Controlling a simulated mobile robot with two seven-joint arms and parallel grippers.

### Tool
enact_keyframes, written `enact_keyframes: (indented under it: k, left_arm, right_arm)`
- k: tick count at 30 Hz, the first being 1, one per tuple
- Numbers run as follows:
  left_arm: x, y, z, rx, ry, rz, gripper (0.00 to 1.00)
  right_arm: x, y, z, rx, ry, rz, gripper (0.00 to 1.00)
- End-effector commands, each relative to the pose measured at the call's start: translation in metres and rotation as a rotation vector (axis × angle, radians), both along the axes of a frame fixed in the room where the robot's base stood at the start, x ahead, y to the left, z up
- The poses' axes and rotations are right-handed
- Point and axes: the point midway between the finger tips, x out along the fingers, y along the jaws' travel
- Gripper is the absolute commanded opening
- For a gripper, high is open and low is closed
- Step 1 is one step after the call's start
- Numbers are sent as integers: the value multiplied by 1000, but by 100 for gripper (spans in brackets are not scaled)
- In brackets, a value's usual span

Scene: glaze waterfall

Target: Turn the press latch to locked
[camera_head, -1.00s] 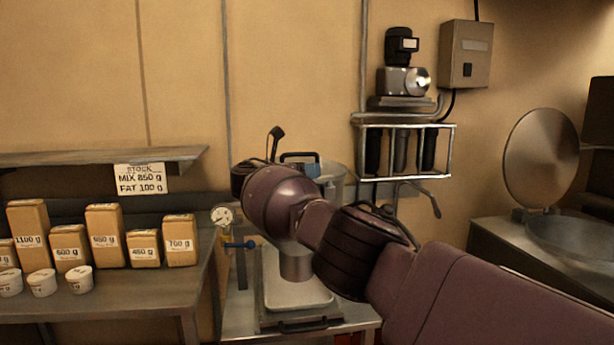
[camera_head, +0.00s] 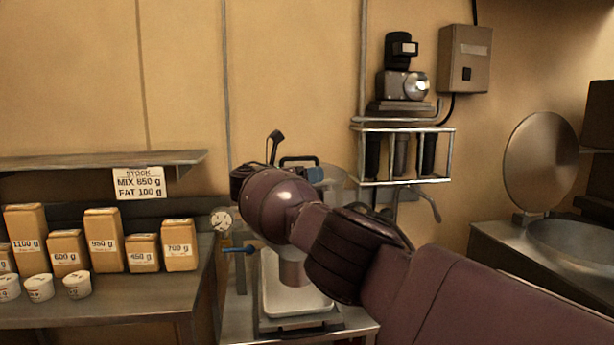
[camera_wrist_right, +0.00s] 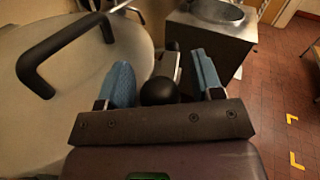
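The press has a round, pale metal top (camera_wrist_right: 50,120) with a black bar handle (camera_wrist_right: 65,50) at the left of the right wrist view. A round black knob (camera_wrist_right: 160,91) sits between the fingers of my right gripper (camera_wrist_right: 164,80), with a metal bar (camera_wrist_right: 178,66) just beyond it. I take the knob to be on the press latch. The blue-padded fingers are apart, with no clear grip on the knob. In the head view my right wrist covers most of the press, and only a blue fingertip (camera_head: 315,173) shows. My left gripper is not in view.
A white tray (camera_head: 290,303) sits below my wrist. A gauge (camera_head: 222,220) and a blue-handled valve (camera_head: 239,249) are left of it. A shelf of labelled blocks (camera_head: 107,240) stands further left. A wall rack (camera_head: 405,155) and a round open lid (camera_head: 540,160) are at right.

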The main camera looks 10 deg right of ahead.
Motion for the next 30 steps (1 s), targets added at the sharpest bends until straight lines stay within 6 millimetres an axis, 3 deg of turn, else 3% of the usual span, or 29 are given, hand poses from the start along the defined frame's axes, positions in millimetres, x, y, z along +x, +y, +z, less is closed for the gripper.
enact_keyframes:
  k: [8,21,30]
  left_arm:
    - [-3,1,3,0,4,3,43]
    - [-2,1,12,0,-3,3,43]
    - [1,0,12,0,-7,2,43]
  right_arm:
    - [-4,11,1,1,-1,1,60]
    - [-31,81,0,0,-1,2,60]
    - [-39,100,0,0,0,0,60]
